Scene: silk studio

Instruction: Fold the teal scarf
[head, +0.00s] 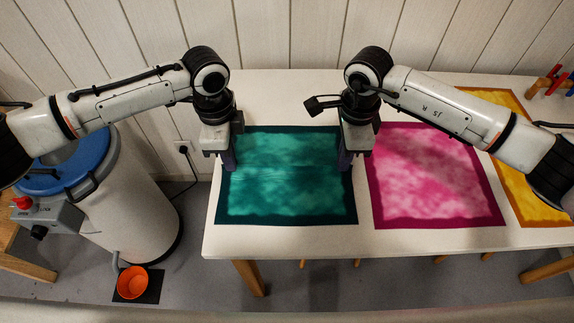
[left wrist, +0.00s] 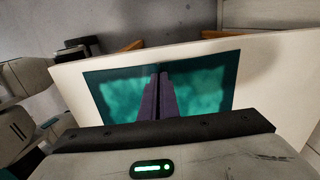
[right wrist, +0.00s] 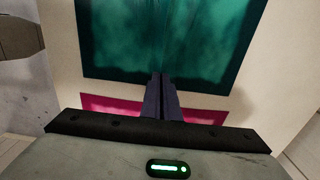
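The teal scarf (head: 287,190) lies flat and spread out on the white table, with a dark teal border around a mottled lighter middle. My left gripper (head: 229,166) points down at its left edge, toward the back. My right gripper (head: 344,166) points down at its right edge, also toward the back. In the left wrist view, the two fingers (left wrist: 160,77) are together over the scarf (left wrist: 205,92). In the right wrist view, the fingers (right wrist: 160,77) are together at the border of the scarf (right wrist: 205,50). No cloth shows pinched in either gripper.
A pink scarf (head: 435,180) lies close to the right of the teal one, and a yellow scarf (head: 535,205) is further right. A bare table strip (head: 300,242) runs along the front. A blue-lidded drum (head: 135,205) and an orange cup (head: 132,283) stand at left.

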